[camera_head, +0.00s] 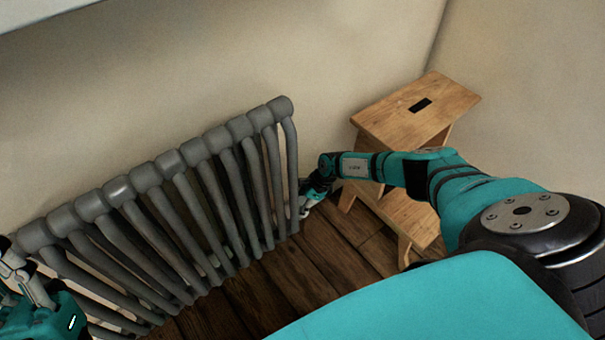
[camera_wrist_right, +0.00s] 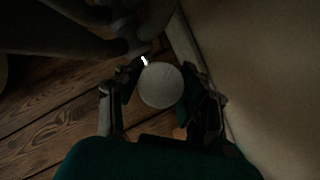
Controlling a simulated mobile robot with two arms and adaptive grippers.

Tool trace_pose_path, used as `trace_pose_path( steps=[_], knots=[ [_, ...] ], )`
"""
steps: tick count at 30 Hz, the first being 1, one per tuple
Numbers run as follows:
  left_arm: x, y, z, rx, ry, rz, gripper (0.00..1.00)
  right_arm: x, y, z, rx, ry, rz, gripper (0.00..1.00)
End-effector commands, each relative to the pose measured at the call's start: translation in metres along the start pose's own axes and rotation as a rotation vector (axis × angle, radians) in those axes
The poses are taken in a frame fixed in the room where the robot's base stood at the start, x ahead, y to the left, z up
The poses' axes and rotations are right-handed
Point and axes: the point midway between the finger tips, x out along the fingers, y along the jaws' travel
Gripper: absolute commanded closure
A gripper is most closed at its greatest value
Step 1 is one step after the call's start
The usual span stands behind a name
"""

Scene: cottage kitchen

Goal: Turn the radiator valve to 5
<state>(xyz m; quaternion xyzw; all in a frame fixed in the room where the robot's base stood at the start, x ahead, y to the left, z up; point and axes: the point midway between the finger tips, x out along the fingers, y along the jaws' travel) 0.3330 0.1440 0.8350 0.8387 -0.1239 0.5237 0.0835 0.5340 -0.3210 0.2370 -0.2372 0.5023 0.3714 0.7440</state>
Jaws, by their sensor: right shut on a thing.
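The radiator valve (camera_wrist_right: 161,86) is a pale round knob in the right wrist view, low beside the radiator's end. A small white mark (camera_wrist_right: 144,61) shows at its upper left edge; no numbers are readable. My right gripper (camera_head: 307,205) is shut on the valve, with one finger on each side of it. In the head view the gripper is low at the radiator's right end and hides most of the valve. My left gripper (camera_head: 22,282) is at the lower left edge near the radiator, partly cut off; its jaws are unclear.
The grey radiator (camera_head: 185,165) runs along the wall from lower left to centre. A wooden step stool (camera_head: 440,100) stands close behind my right arm, by the corner. Bare plank floor (camera_head: 285,290) lies in front of the radiator.

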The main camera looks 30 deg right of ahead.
Motion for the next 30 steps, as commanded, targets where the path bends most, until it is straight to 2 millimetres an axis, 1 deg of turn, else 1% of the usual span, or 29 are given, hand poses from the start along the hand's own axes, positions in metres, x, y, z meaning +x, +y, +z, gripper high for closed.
trace_pose_path(
  steps=[6,7,8,9,16,20,23,25,30],
  knots=[
    [0.0,0.0,0.0,0.0,0.001,0.0,1.0,0.001,0.001,-0.001,-0.001,0.002,0.003,0.93],
    [0.0,0.0,0.0,0.0,0.001,0.0,1.0,0.001,0.001,-0.001,-0.001,0.002,0.003,0.57],
    [0.0,0.0,0.0,0.0,0.001,0.0,1.0,0.001,0.001,-0.001,-0.001,0.002,0.003,0.53],
    [0.0,0.0,0.0,0.0,0.001,0.0,1.0,0.001,0.001,-0.001,-0.001,0.002,0.003,0.52],
    [0.0,0.0,0.0,-0.001,0.002,0.0,1.0,0.0,0.0,0.0,-0.002,0.001,0.001,0.52],
    [0.0,0.0,0.0,-0.001,0.001,0.0,1.0,-0.007,-0.001,-0.001,-0.002,0.001,0.0,0.52],
    [0.0,0.0,0.0,-0.001,0.001,0.0,1.0,-0.019,-0.001,-0.001,-0.004,0.0,0.0,0.52],
    [0.0,0.0,0.0,-0.001,0.001,0.0,1.0,-0.031,-0.001,-0.001,-0.004,0.0,-0.001,0.52],
    [0.0,0.0,0.0,-0.001,0.001,0.0,1.0,-0.068,-0.001,-0.001,-0.003,0.001,0.0,0.52]
  ],
)
